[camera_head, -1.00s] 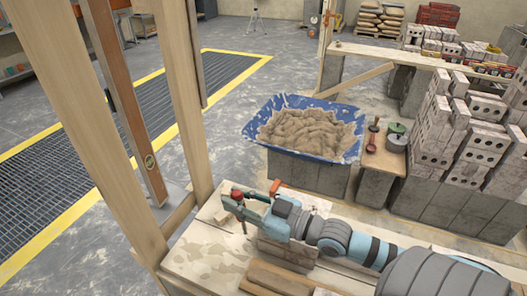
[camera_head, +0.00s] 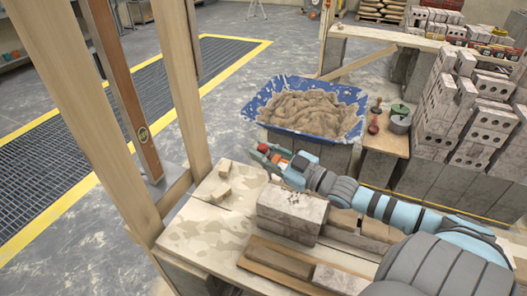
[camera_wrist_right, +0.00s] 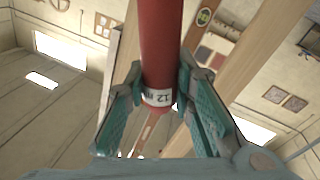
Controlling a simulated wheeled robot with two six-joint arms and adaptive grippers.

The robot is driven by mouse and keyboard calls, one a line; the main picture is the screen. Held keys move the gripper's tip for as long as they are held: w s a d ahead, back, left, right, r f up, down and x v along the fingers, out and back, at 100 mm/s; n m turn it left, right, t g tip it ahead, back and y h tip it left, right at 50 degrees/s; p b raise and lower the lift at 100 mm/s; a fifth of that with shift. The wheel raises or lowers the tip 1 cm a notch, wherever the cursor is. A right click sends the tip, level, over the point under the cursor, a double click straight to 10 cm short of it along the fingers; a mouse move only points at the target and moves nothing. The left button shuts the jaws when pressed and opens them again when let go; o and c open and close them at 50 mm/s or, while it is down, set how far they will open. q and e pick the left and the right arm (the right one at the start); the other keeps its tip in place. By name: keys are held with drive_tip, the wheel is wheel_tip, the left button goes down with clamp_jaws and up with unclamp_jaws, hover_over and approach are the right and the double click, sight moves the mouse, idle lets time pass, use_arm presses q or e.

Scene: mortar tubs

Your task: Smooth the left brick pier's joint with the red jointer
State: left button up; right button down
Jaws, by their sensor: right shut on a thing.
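My right gripper (camera_head: 270,154) is shut on the red jointer (camera_wrist_right: 160,45), whose round red handle with a white "12 m" label stands between the teal fingers in the wrist view. In the head view the gripper is at the far side of the brick pier (camera_head: 291,212), apart from it, above the bench's back edge. The pier is a short stack of pale bricks on the bench. Its joint is too small to judge from here, and the jointer's working end cannot be made out. My left gripper is not in view.
Planks and a loose brick (camera_head: 340,279) lie in front of the pier. A blue mortar tub (camera_head: 270,112) stands behind, beside a board (camera_head: 385,140) with tools and a pot. Wooden posts (camera_head: 184,90) rise at left.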

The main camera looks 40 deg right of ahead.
drive_tip(key=shift+r, duration=0.15)
drive_tip(key=shift+f+b, duration=0.4)
drive_tip(key=shift+f, duration=0.3)
idle(0.7)
drive_tip(key=shift+s, duration=0.1)
